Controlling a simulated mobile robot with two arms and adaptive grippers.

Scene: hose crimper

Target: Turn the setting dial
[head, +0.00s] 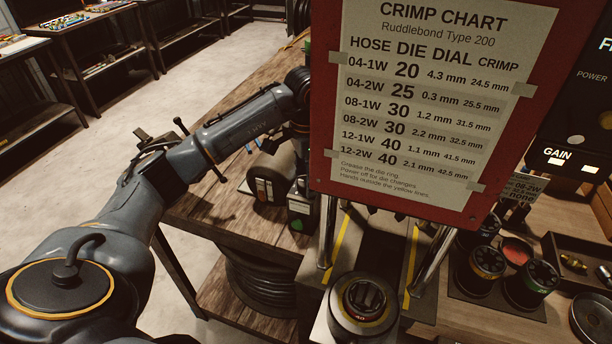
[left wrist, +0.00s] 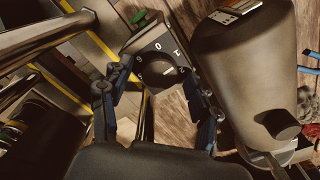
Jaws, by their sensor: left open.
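My left gripper (left wrist: 153,84) is open, with one blue-jointed finger on each side of the dial. I cannot tell whether either finger touches the knob. In the head view the control box (head: 300,208) stands below my left wrist, beside the crimper. The dial face is hard to make out there, and the chart hides part of this area. My right gripper is not in view.
The red-framed crimp chart (head: 412,100) stands close to my left wrist. Metal posts (head: 328,232) rise beside the control box. Die sets (head: 486,262) stand at the right.

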